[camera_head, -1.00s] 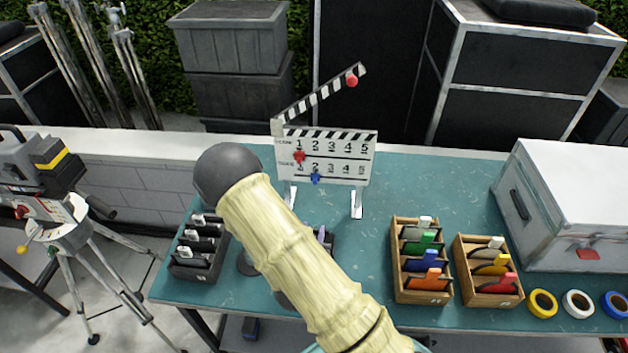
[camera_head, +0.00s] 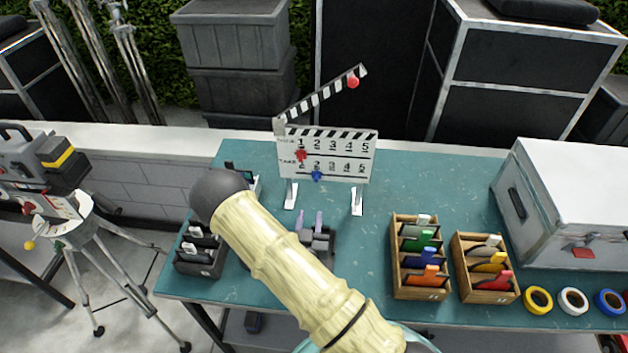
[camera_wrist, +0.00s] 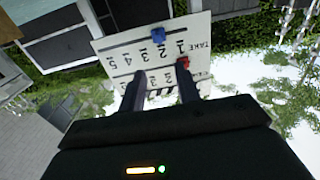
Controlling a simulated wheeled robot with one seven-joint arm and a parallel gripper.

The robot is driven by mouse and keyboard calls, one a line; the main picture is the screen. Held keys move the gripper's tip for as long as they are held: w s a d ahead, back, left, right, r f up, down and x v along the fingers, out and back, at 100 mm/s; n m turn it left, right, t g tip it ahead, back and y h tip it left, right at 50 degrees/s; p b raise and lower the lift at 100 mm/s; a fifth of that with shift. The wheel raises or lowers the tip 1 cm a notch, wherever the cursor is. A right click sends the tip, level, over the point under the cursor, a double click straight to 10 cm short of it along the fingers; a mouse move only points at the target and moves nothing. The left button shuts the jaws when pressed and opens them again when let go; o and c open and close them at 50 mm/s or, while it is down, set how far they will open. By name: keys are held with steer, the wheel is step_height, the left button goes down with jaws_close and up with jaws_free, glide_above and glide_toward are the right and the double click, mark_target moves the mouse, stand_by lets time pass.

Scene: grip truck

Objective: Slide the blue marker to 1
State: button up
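The white clapperboard (camera_head: 345,160) stands on the table with its striped arm raised. The blue marker (camera_head: 316,176) sits on the lower, TAKE row at 2. The red marker (camera_head: 301,156) is on the row above at 1. In the wrist view the board appears upside down, with the blue marker (camera_wrist: 158,35) at 2 and the red marker (camera_wrist: 184,62) at 1. My gripper (camera_wrist: 160,90) is open and empty, its two dark fingers pointing at the board from in front. In the head view the gripper (camera_head: 309,219) is below the board, partly hidden by my arm.
Black holder (camera_head: 200,262) stands left on the teal table (camera_head: 380,175). Wooden racks with coloured cards (camera_head: 420,293) (camera_head: 485,297), tape rolls (camera_head: 572,304) and a grey case (camera_head: 560,225) are at right. The table just right of the board is clear.

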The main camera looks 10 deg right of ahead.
mark_target(316, 179)
steer(key=p+x, duration=0.4)
steer(key=x, duration=0.9)
steer(key=shift+w+d+p, duration=0.25)
steer(key=shift+w+p, duration=0.1)
jaws_close()
